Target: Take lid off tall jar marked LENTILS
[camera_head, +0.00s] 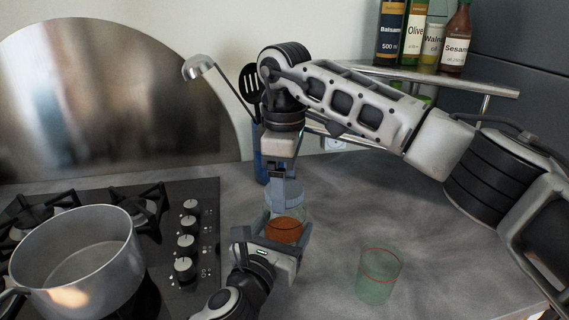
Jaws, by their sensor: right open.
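A clear jar with orange-brown contents (284,230) stands on the counter in the middle of the head view. No LENTILS marking is readable on it. My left gripper (283,226) comes in from below, with its fingers on either side of the jar's lower part, seemingly gripping it. My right gripper (284,187) points down from above at the jar's top, with its jaws open. A pale bluish, see-through part shows between and below its fingers. The lid's outline is largely hidden there, and I cannot tell whether the fingers touch it.
A steel pot (78,262) stands on the gas hob (205,235) at left. A green glass (378,277) is at front right. A blue utensil holder (260,155) stands behind the jar. Bottles (414,35) stand on a rack shelf (440,77).

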